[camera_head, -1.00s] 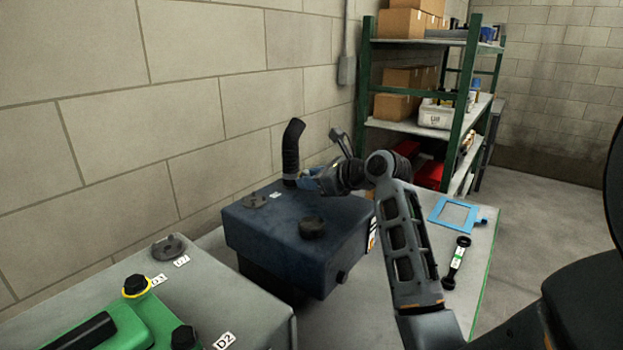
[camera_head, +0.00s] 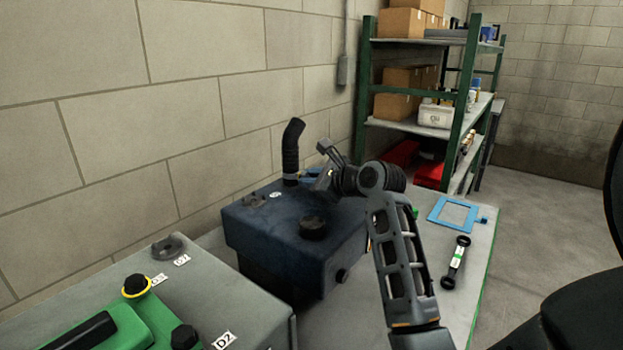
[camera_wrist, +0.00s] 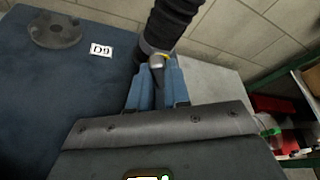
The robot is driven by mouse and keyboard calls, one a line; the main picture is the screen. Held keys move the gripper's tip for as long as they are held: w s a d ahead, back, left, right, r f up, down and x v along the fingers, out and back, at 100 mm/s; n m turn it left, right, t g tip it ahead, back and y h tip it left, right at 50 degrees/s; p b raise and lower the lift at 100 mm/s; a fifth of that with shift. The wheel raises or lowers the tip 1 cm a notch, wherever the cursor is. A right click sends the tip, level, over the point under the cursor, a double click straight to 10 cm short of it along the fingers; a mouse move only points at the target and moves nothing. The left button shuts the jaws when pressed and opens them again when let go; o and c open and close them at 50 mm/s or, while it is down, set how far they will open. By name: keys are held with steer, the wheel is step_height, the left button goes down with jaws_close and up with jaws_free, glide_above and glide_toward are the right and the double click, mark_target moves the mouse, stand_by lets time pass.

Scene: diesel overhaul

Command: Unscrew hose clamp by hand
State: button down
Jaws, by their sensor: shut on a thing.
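The black ribbed hose (camera_head: 292,148) stands upright on the dark blue tank (camera_head: 260,235), near its back corner, and bends to the right at its top. In the wrist view the hose (camera_wrist: 172,22) carries a grey metal hose clamp (camera_wrist: 150,48) round its lower end. The clamp's screw piece (camera_wrist: 157,64) points toward me and has a yellow mark beside it. My gripper (camera_wrist: 159,72) has its blue fingers shut on that screw piece. In the head view my gripper (camera_head: 310,175) is at the hose's base, partly hidden by my wrist.
A round grey flange (camera_wrist: 55,30) and a D9 label (camera_wrist: 101,50) are on the tank top. A black cap (camera_head: 313,227) stands nearer. The wall is close behind the hose.

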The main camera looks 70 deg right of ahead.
stand_by(0.3)
steer(key=c, duration=1.1)
jaws_free()
steer(key=shift+b+v, duration=0.5)
steer(key=shift+v, duration=3.4)
steer(key=shift+a, duration=0.15)
